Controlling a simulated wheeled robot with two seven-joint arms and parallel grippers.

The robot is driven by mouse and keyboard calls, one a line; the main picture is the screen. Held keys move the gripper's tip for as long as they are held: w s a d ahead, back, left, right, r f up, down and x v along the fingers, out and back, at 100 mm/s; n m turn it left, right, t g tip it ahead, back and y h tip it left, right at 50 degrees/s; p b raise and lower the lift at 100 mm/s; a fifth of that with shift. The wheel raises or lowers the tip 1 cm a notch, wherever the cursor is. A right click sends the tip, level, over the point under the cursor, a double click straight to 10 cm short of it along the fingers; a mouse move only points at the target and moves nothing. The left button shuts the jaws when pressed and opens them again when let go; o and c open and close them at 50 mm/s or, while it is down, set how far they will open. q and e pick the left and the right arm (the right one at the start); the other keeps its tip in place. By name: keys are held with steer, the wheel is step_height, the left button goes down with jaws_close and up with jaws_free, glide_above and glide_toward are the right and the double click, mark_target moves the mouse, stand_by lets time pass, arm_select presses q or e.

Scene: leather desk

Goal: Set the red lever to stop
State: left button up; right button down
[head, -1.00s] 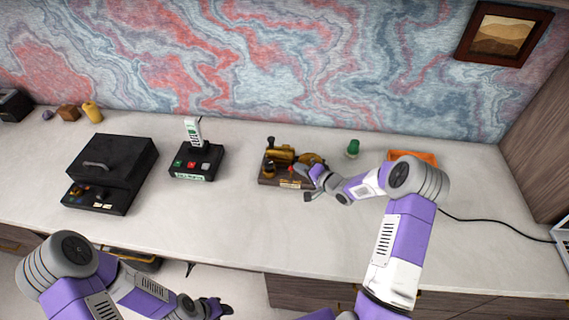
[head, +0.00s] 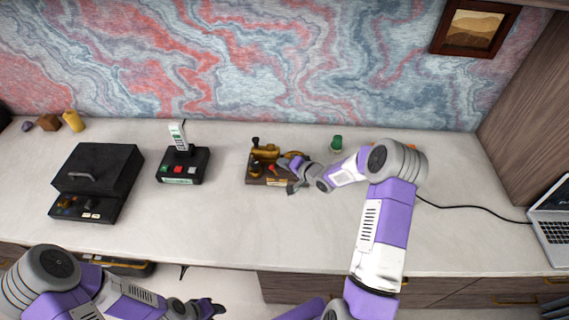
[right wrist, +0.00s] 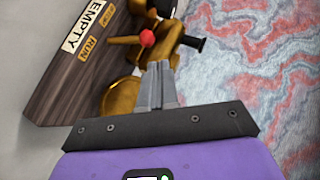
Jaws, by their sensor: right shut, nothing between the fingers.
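A small brass machine on a wooden base (head: 252,180) stands near the middle of the counter. Its red lever (head: 272,168) ends in a red ball, also seen in the right wrist view (right wrist: 147,38). Labels on the base's edge (right wrist: 50,85) read EMPTY and RUN; a third small label is too unclear to read. My right gripper (head: 291,188) is at the machine's right side. In the right wrist view its fingers (right wrist: 158,66) are together and empty, just short of the red ball, with a gap visible. My left gripper (head: 212,308) is low, away from the machine; its jaws are unclear.
A black box with a handle (head: 98,165) and a black button box with a handset (head: 182,166) stand to the left. A green object (head: 336,143) is behind my right arm. A laptop (head: 552,215) and cable are at right. The front counter is clear.

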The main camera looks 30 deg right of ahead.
steer(key=s+d+r+p, duration=0.4)
steer(key=s+r+p, duration=0.1)
steer(key=s+r, duration=0.3)
steer(key=shift+s+d+r, duration=0.2)
steer(key=shift+s+d, duration=0.2)
steer(key=shift+s, duration=0.05)
stand_by(0.6)
